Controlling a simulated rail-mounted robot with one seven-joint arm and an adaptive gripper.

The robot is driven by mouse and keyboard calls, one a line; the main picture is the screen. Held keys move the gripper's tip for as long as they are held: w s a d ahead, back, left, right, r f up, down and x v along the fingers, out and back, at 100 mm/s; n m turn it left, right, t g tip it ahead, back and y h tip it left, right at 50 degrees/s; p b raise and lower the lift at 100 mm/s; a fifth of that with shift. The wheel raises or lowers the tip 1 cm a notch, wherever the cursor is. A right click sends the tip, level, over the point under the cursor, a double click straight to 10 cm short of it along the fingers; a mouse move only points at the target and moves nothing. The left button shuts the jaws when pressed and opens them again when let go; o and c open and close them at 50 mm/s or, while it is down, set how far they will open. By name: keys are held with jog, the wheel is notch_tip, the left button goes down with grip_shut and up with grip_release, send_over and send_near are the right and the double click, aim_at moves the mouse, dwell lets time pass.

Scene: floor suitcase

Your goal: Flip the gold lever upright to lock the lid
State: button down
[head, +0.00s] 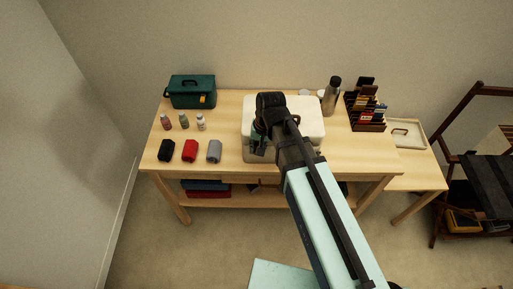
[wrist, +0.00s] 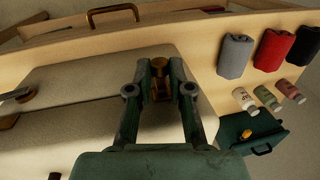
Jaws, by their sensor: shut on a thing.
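The cream case (head: 310,118) stands on the wooden table with its lid down, and my arm covers much of it in the head view. Its pale side and lid (wrist: 80,72) fill the left of the wrist view. The gold lever (wrist: 159,66) sits at the case's edge, between my fingertips. My gripper (wrist: 161,82) is shut on the lever, with one finger on each side. In the head view my gripper (head: 258,147) is at the case's front left. The lever's exact tilt is partly hidden by the fingers.
Black, red (head: 190,151) and grey (head: 214,151) rolled items and several small bottles (head: 183,121) lie left of the case. A green toolbox (head: 192,92) is behind them. A steel bottle (head: 330,97) and dark rack (head: 366,112) stand at right. The table's front edge is close.

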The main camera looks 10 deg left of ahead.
jog(key=c, duration=1.1)
grip_release()
jog(key=shift+o, duration=0.2)
notch_tip(320, 180, up, 12)
jog(key=d, duration=0.2)
jog(key=shift+w, duration=0.25)
jog(key=shift+f, duration=0.1)
